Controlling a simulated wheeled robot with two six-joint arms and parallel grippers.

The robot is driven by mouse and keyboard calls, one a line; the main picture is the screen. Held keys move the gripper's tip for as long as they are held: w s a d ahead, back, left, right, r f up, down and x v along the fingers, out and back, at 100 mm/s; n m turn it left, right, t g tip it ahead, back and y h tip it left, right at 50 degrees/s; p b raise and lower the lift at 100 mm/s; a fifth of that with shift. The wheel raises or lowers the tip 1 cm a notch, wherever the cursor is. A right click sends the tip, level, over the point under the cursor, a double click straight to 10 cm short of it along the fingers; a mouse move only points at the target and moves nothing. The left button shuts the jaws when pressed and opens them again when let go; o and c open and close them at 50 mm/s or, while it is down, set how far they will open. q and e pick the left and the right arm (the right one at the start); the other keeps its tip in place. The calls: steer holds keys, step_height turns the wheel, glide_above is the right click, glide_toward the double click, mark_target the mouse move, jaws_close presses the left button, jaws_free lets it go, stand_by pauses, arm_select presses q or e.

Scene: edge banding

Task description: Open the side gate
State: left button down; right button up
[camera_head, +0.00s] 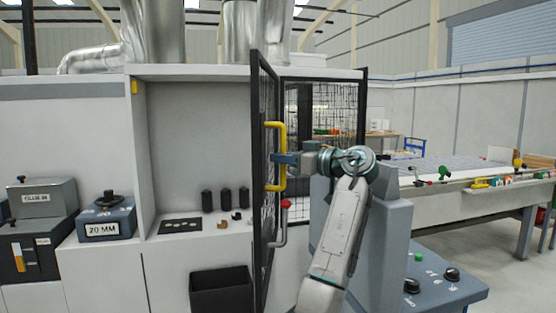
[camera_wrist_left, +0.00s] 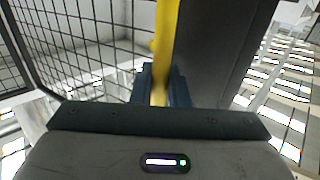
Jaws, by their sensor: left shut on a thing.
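The side gate (camera_head: 265,130) is a black-framed wire mesh panel. In the head view it stands nearly edge-on, its taller left edge closer to me. A yellow handle (camera_head: 283,130) is fixed on it. My left gripper (camera_head: 284,159) comes from the right and is shut on the handle's upright bar. In the left wrist view the yellow bar (camera_wrist_left: 166,35) runs down between the dark blue fingers (camera_wrist_left: 160,88), with mesh to the left. A lever with a red knob (camera_head: 286,204) sits below the handle. My right gripper is not in view.
Another mesh panel (camera_head: 325,105) stands behind, at right. A grey console (camera_head: 430,290) with knobs is at lower right. A white cabinet (camera_head: 190,125) with black cylinders and a dark bin (camera_head: 221,290) is at left. A long table (camera_head: 470,180) stands farther right.

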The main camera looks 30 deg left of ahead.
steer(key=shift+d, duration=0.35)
arm_select(q)
steer(key=c, duration=1.6)
jaws_free()
steer(key=shift+o, duration=0.6)
steer(key=shift+a, duration=0.1)
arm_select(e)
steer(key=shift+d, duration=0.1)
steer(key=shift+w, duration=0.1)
